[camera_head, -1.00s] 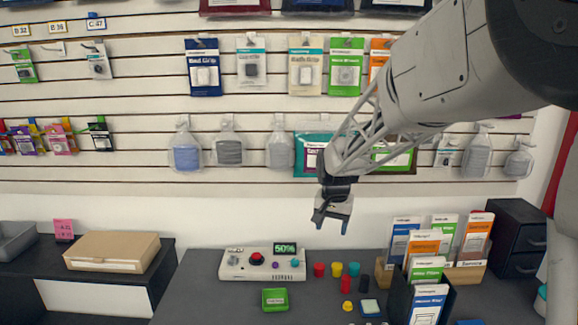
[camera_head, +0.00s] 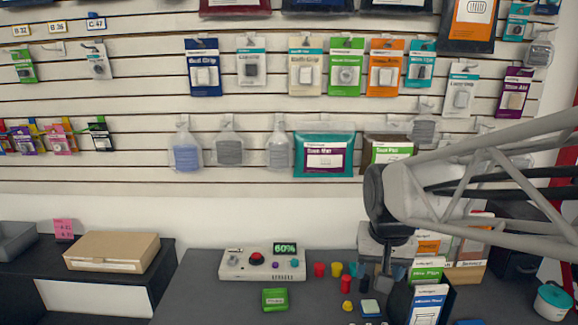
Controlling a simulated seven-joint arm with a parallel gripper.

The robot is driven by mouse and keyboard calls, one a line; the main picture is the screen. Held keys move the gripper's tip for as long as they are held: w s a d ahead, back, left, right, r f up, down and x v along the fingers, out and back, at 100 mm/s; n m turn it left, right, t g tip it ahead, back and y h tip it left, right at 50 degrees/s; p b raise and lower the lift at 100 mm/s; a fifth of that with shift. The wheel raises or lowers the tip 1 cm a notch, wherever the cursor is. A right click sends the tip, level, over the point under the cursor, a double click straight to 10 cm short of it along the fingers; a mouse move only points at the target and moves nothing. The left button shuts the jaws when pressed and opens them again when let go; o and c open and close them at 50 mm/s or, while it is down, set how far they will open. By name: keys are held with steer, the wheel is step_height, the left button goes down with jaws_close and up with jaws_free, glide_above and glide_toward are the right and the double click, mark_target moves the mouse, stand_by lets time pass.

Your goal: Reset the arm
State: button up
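My gripper (camera_head: 382,278) hangs at the end of my arm over the right part of the dark desk, in front of the brochure holders. It points downward. Its grey body shows, but the fingertips are small and blend with the dark desk and items behind, so the gap between them is unclear. I see nothing clearly held in it. My arm comes in from the right edge, low across the picture.
A control box (camera_head: 262,264) with a red knob and a display reading 60% stands on the desk. A green box (camera_head: 275,299), small coloured pieces and brochure holders (camera_head: 428,303) are near. A teal-lidded tub (camera_head: 553,301) stands far right. Hanging packets line the wall.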

steer(key=s+d+f+n, duration=0.1)
steer(key=s+f, duration=0.1)
steer(key=s, duration=1.2)
steer(key=shift+d+f+t, duration=0.25)
steer(key=shift+t, duration=0.05)
